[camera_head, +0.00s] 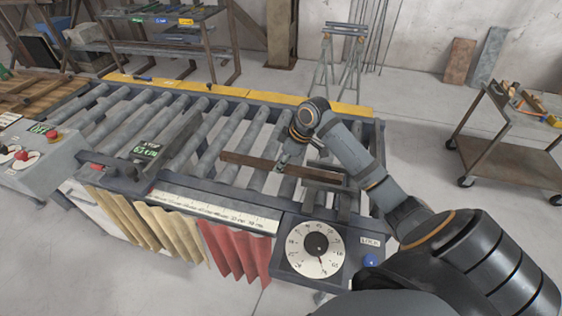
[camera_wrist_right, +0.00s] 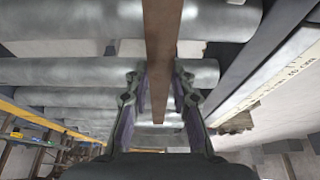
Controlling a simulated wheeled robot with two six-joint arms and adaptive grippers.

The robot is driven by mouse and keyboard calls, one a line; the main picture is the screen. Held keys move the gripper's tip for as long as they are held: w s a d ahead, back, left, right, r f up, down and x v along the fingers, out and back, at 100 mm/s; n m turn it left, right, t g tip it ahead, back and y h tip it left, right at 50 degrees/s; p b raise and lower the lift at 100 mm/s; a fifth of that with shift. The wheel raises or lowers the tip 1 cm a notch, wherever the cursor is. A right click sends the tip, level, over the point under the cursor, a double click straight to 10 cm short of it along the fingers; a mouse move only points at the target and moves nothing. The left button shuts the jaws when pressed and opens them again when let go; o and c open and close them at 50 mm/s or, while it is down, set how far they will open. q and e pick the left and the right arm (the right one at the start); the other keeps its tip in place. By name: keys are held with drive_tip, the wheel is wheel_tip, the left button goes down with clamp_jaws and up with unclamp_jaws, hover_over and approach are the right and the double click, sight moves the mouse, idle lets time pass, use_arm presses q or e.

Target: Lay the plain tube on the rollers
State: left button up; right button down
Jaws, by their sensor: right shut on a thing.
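The plain tube (camera_head: 250,162), a long brown bar, lies across the middle of the roller table, roughly lengthwise over several grey rollers (camera_head: 213,137). My right gripper (camera_head: 285,165) is shut on the tube near its middle. In the right wrist view the tube (camera_wrist_right: 162,50) runs between the two fingers (camera_wrist_right: 158,100), with rollers beneath it. I cannot tell whether the tube touches the rollers or is just above them. The tube's right part passes behind or beside my arm. My left gripper is not in view.
A stop block with a green display (camera_head: 147,150) stands on the rollers to the left. A scale strip (camera_head: 215,205) and a dial box (camera_head: 318,250) line the front edge. A yellow rail (camera_head: 240,92) runs along the back. A cart (camera_head: 510,150) stands at the right.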

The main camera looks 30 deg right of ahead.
drive_tip(key=c, duration=1.1)
unclamp_jaws()
drive_tip(key=shift+c, duration=0.2)
drive_tip(key=shift+r, duration=0.1)
drive_tip(key=shift+d+r, duration=0.2)
drive_tip(key=shift+r, duration=0.1)
drive_tip(key=b+v, duration=0.2)
drive_tip(key=v, duration=0.9)
drive_tip(key=shift+s+r, duration=0.15)
